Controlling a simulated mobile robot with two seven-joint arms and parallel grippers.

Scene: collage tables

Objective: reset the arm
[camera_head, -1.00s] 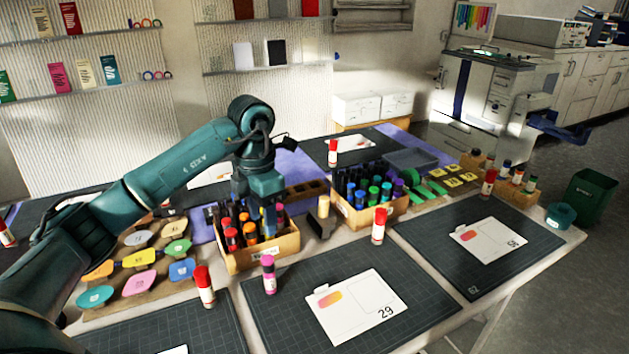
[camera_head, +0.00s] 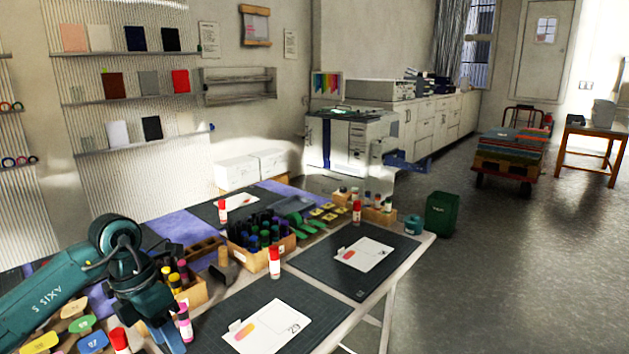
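My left arm comes in from the left edge, and its teal gripper (camera_head: 168,332) points down at the lower left. It overlaps the left part of a wooden marker box (camera_head: 193,294) in the picture. A pink-capped marker (camera_head: 184,325) stands upright just right of the fingers. I cannot tell whether the gripper touches the marker or the box. The fingers are seen side-on and dark, so their opening is unclear, and I see nothing clearly held. My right arm and gripper are not in view.
The table holds a second marker box (camera_head: 262,257), red-capped glue sticks (camera_head: 274,263), and dark mats with a card numbered 29 (camera_head: 287,327) and another card (camera_head: 358,254). A green bin (camera_head: 441,214) stands beyond the table's right end.

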